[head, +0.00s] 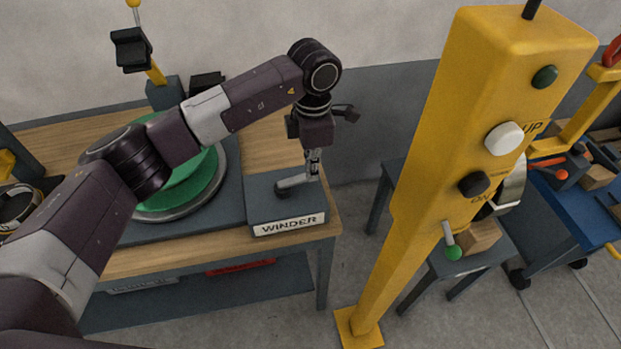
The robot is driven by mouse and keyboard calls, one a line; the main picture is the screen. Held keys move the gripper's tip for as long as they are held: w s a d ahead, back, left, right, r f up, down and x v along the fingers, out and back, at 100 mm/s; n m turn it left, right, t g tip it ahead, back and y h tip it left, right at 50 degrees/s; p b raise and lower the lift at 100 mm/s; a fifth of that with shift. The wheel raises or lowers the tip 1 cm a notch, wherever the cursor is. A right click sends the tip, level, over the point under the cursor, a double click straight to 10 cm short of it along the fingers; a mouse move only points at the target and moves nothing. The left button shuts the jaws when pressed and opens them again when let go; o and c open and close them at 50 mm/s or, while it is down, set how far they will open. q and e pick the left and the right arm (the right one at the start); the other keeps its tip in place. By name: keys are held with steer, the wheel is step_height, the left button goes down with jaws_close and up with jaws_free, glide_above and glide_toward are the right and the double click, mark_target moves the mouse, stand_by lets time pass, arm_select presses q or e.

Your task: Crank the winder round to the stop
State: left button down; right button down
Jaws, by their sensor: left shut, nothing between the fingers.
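The winder (260,205) is a dark grey box with a white WINDER label, at the right end of a wooden-topped bench. A short light-grey crank arm (296,183) lies across its top, from a dark hub at left to its outer end at right. My left gripper (313,172) points down over that outer end, fingers shut with nothing seen between them. Whether the fingers touch the crank is too small to tell. Any handle there is hidden by the fingers. A green drum (207,180) on a grey round plate sits left of the winder, partly behind my left arm. My right gripper is out of view.
A yellow post (430,170) with buttons and a green-tipped lever (453,252) stands right of the bench. A small grey table with a wooden block (480,238) and a blue cart (570,215) are beyond it. A yellow pole with a black bracket (131,50) rises behind the drum.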

arm_select(q)
steer(key=shift+w+r, duration=0.15)
steer(key=shift+w, duration=0.15)
steer(key=shift+w+b, duration=0.45)
steer(key=shift+b, duration=0.05)
steer(key=shift+w+a+r+b, duration=0.1)
steer(key=shift+w+a+b, duration=0.1)
steer(key=shift+w, duration=0.25)
steer(key=shift+w+a+b, duration=0.1)
steer(key=shift+w+b, duration=0.1)
steer(key=shift+w, duration=0.25)
steer(key=shift+w+f, duration=0.2)
steer(key=shift+w, duration=0.05)
steer(key=shift+s, duration=0.1)
steer(key=shift+w+a, duration=0.2)
steer(key=shift+w, duration=0.05)
steer(key=shift+w+a+b, duration=0.55)
steer(key=shift+w+b, duration=0.05)
steer(key=shift+w, duration=0.25)
steer(key=shift+a, duration=0.1)
